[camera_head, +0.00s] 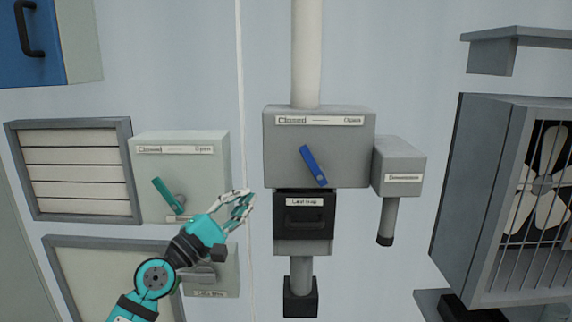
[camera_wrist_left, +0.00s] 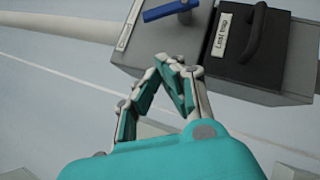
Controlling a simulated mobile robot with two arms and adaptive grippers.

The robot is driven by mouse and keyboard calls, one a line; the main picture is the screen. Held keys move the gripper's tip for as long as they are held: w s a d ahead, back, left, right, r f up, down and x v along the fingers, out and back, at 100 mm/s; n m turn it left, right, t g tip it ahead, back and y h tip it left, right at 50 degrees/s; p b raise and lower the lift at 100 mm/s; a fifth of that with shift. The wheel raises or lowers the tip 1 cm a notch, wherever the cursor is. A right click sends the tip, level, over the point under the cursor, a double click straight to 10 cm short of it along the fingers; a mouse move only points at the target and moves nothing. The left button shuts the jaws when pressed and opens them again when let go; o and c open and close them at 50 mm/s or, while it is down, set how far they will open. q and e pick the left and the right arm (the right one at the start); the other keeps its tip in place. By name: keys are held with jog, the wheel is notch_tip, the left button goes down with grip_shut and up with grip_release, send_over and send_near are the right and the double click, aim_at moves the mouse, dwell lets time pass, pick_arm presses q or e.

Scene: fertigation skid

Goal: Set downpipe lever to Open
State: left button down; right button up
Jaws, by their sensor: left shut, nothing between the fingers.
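The blue lever (camera_head: 312,165) is on the front of a grey box (camera_head: 345,165) on the white downpipe (camera_head: 307,50). It leans to the upper left, toward the "Closed" end of the box's label strip; "Open" is at the right end. It also shows at the top of the left wrist view (camera_wrist_left: 170,10). My left gripper (camera_head: 246,196) is shut and empty, left of and below the blue lever and apart from it. In the left wrist view its fingertips (camera_wrist_left: 172,62) meet in front of the grey box's edge. My right gripper is not in view.
A black leaf trap (camera_head: 304,225) with a handle sits below the grey box. A pale box (camera_head: 200,160) with a green lever (camera_head: 168,195) is at left, behind my left arm. A small grey box (camera_head: 400,160) adjoins at right. A caged fan (camera_head: 540,185) stands far right.

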aim_at(313, 164)
pick_arm(q)
jog(key=p+x, duration=0.1)
jog(key=x, duration=0.7)
jog(key=shift+w+d+r, duration=0.1)
jog(key=shift+w+d, duration=0.05)
jog(key=shift+d, duration=0.1)
jog(key=d+r+p, duration=0.1)
jog(key=w+d+r+p, duration=0.1)
jog(key=d, duration=0.1)
jog(key=shift+p, duration=0.4)
jog(key=shift+s+d+r, duration=0.1)
jog(key=shift+s+d, duration=0.05)
jog(key=shift+d, duration=0.35)
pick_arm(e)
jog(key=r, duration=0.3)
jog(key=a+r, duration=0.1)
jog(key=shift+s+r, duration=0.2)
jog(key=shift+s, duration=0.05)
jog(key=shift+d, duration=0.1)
pick_arm(q)
jog(key=shift+r, duration=0.1)
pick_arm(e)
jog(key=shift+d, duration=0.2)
